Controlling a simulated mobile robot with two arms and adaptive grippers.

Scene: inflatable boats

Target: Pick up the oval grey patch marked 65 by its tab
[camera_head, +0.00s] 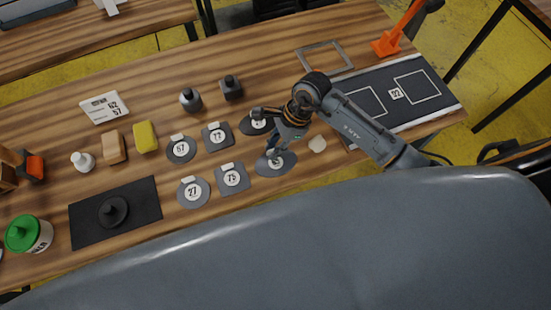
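Two dark oval patches lie flat at the right end of two rows of grey patches on the wooden table. The front oval patch (287,165) is under my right gripper (273,154), whose fingers point down at the far side of its white label. The back oval patch (248,129) is partly hidden by my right gripper and wrist. I cannot read either oval's full number, so I cannot tell which one is 65. The finger gap is too small to judge, and I cannot tell whether the fingers touch the tab. My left gripper is out of view.
Round patches (193,201) and square patches (232,186) lie just left. Behind stand a grey bottle (190,100) and a dark container (231,90). A number card (104,107), yellow sponge (145,137) and black mat (146,201) are further left. A dark board (425,85) with outlined squares lies right.

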